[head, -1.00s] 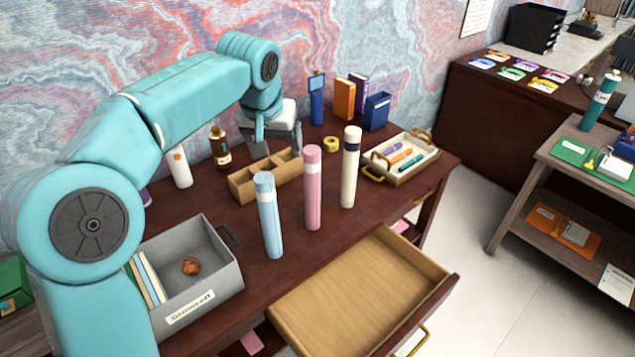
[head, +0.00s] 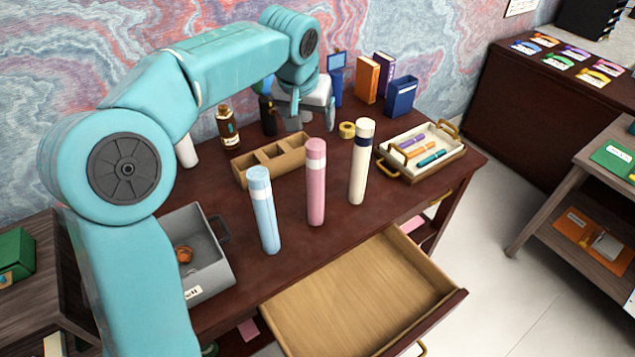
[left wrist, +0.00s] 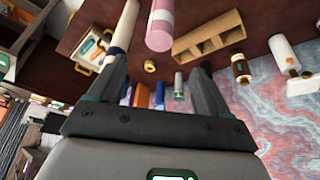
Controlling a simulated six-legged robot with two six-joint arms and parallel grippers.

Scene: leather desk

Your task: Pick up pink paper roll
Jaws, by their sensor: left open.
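The pink paper roll (head: 316,183) stands upright on the dark desk, between a light blue roll (head: 263,212) on its left and a cream roll (head: 361,163) with a dark band on its right. My left gripper (head: 294,118) is at the back of the desk, behind the pink roll and apart from it. In the left wrist view the open fingers (left wrist: 162,75) are empty, and the pink roll (left wrist: 160,24) shows upside down at the top, beyond the fingertips. The cream roll (left wrist: 124,25) appears near the left finger there. My right gripper is not in view.
A wooden divided box (head: 272,160) stands left of the pink roll. A tray with markers (head: 452,158) lies to the right, and an open empty drawer (head: 350,295) juts out in front. A grey bin (head: 205,270), bottles and books (head: 367,79) also occupy the desk.

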